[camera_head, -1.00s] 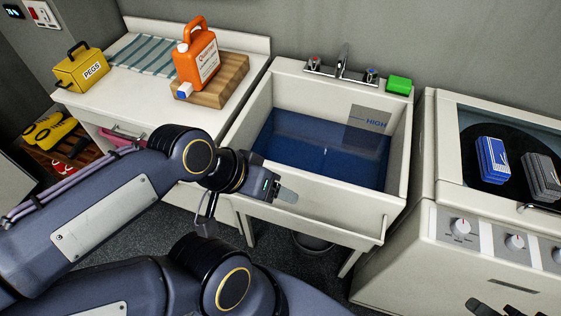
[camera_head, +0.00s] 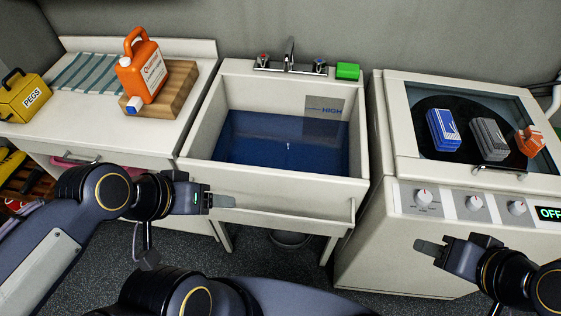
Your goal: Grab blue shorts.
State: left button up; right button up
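A blue folded cloth with white marks (camera_head: 443,130), which looks like the blue shorts, lies at the left on the dark round window of the white machine (camera_head: 377,150) at right. My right gripper (camera_head: 430,247) is in front of the machine, below its knobs, pointing left. It is apart from the cloth, with no object visible in it. My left gripper (camera_head: 220,200) is at the sink's front left edge, pointing right, with nothing visible in it. Both are seen side-on, so their finger gaps are hidden.
A grey folded cloth (camera_head: 489,139) and an orange one (camera_head: 530,140) lie right of the blue one. The sink (camera_head: 270,187) holds blue water. A green block (camera_head: 347,71) sits on its rim. An orange jug (camera_head: 141,72) and yellow pegs box (camera_head: 24,98) stand at left.

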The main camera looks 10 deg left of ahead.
aim_at(443, 129)
jog(key=i+l+u, duration=0.1)
jog(key=l+u, duration=0.3)
jog(key=i+l+u, duration=0.1)
jog(key=l+u, duration=0.25)
